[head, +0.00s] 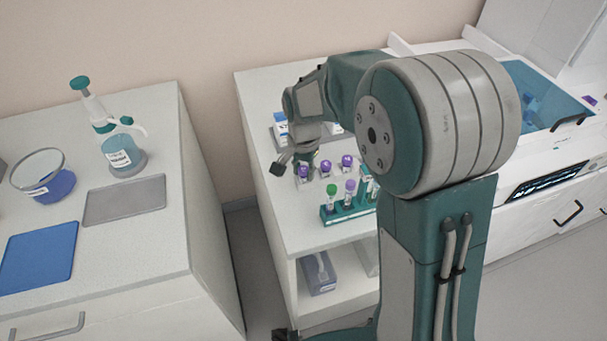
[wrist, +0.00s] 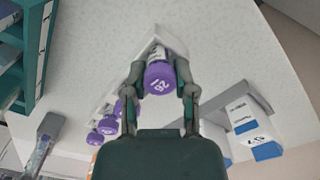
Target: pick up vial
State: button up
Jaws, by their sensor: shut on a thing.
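In the wrist view a vial (wrist: 157,55) with a purple cap (wrist: 158,80) stands between the two fingers of my gripper (wrist: 160,82). The gripper is shut on it near the cap. The vial's lower end is over the corner of a white holder, and I cannot tell whether it still sits in it. In the head view my gripper (head: 299,163) is over the white counter, and the arm hides part of this area. Several other purple-capped vials (wrist: 106,126) stand in a row behind the gripper; some show in the head view (head: 347,161).
A green rack (head: 345,212) with green- and purple-capped vials stands in front of the gripper; its edge shows in the wrist view (wrist: 38,50). A white and blue box (wrist: 245,118) stands to one side. The left counter holds a bottle (head: 122,150), a bowl (head: 45,185) and a blue mat (head: 38,255).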

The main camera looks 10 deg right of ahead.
aim_at(304, 169)
notch_tip(304, 169, up, 17)
dwell(1.0)
